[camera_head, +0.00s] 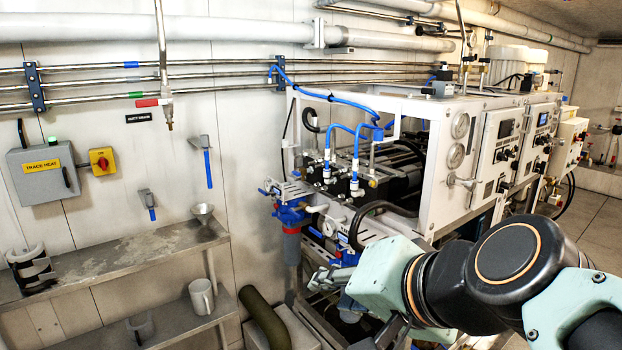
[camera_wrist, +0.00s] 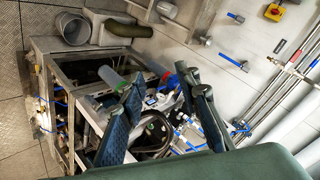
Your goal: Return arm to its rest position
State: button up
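My arm (camera_head: 508,262) reaches in from the lower right of the head view, bent, with its pale green wrist part (camera_head: 382,277) in front of the watermaker frame. In the wrist view my gripper (camera_wrist: 161,78) shows two dark blue fingers spread apart with nothing between them. Behind the fingers are hoses and fittings of the machine. I cannot tell whether the fingers touch anything. The fingertips are hard to make out in the head view.
The watermaker (camera_head: 440,110) with its gauges and blue hoses stands close behind my arm. A steel shelf (camera_head: 120,255) at left has a funnel (camera_head: 203,213) on it and a mug (camera_head: 202,297) below. A trace heat box (camera_head: 42,170) is on the wall. Floor (camera_head: 592,225) shows at right.

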jog(key=s+d+n+g+h+p, duration=0.3)
jog(key=s+d+n+h+p, duration=0.1)
jog(key=d+p, duration=0.4)
jog(key=s+d+h, duration=0.1)
jog(key=s+d, duration=0.1)
jog(key=shift+s+f+g, duration=0.3)
jog(key=shift+s, duration=0.1)
jog(key=shift+c, duration=0.2)
dwell(1.1)
